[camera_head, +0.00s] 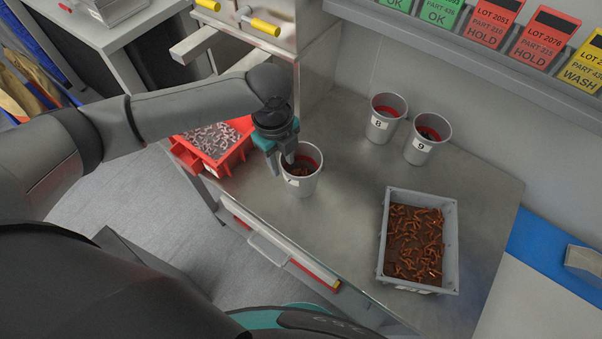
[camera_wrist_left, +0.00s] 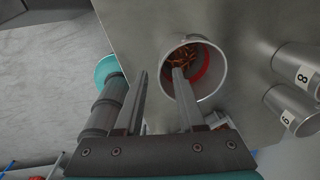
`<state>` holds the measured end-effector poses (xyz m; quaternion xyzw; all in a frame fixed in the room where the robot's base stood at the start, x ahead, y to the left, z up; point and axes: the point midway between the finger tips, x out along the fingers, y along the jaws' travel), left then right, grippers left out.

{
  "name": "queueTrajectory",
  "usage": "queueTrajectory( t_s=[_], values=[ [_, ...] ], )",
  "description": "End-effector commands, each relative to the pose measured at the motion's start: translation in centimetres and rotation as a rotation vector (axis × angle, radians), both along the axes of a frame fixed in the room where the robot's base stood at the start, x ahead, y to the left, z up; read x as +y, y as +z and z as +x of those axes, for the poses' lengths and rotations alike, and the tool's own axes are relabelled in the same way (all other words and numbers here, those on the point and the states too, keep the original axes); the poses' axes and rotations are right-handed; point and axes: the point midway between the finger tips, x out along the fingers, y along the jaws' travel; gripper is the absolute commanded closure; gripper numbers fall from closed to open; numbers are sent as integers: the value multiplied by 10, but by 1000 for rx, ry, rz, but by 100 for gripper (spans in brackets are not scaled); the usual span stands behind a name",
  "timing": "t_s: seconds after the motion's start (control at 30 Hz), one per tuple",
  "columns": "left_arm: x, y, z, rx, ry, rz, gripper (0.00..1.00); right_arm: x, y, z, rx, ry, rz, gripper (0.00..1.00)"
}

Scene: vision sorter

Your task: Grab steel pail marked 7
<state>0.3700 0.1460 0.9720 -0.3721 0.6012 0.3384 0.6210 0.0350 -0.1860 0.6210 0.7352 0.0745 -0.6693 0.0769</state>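A steel pail (camera_head: 304,178) with a red band inside stands on the metal bench, with brown pieces in it. A white label shows on its side, but I cannot read its number clearly. It also shows in the left wrist view (camera_wrist_left: 213,62). My left gripper (camera_head: 281,166) is at this pail's near-left rim with its fingers apart. In the left wrist view the gripper (camera_wrist_left: 161,75) has one finger over the pail's mouth and the other outside the wall. I cannot tell whether either finger touches it. My right gripper is not in view.
Pails marked 8 (camera_head: 384,124) and 9 (camera_head: 422,146) stand farther back. A grey crate (camera_head: 384,240) of rusty parts is at right. A red bin (camera_head: 241,158) of light metal pieces sits left of the gripper. Bare bench lies between the pail and the crate.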

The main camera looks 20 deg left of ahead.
Motion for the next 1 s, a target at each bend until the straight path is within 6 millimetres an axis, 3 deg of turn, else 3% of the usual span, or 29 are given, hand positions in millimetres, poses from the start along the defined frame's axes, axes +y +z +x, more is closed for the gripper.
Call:
queueTrajectory(
  t_s=[0.27, 0.53, 0.83, 1.0],
  values=[
    [-4, -22, -1, 2, -1, 0, 62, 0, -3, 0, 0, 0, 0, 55],
    [-11, -59, -1, 1, 0, 0, 62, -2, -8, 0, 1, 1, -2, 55],
    [-11, -63, 0, -1, -2, 0, 62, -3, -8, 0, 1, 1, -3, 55],
    [-11, -63, 0, 0, -1, 0, 81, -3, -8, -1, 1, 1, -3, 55]
  ],
)
